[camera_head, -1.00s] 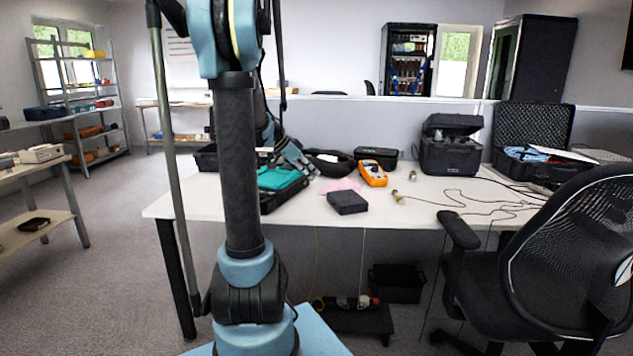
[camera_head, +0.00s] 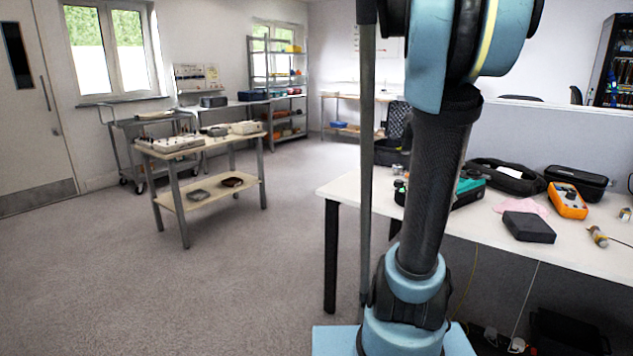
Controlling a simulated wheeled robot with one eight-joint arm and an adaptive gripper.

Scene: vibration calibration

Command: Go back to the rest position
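My own arm stands upright in the right half of the head view, with its blue joints and dark link in front of the white work table (camera_head: 345,188). My gripper does not show clearly; the arm may hide it. On the table lie a teal device (camera_head: 467,186), partly behind my arm, a black box (camera_head: 528,227), an orange multimeter (camera_head: 567,200) and a pink cloth (camera_head: 521,205). A small metal cylinder (camera_head: 598,236) lies at the right.
A wide stretch of carpet (camera_head: 255,260) is clear at the left. A two-level wooden bench (camera_head: 210,190) with instruments stands beyond it, near a cart (camera_head: 128,150) and a door (camera_head: 30,110). Shelves (camera_head: 277,90) stand at the back.

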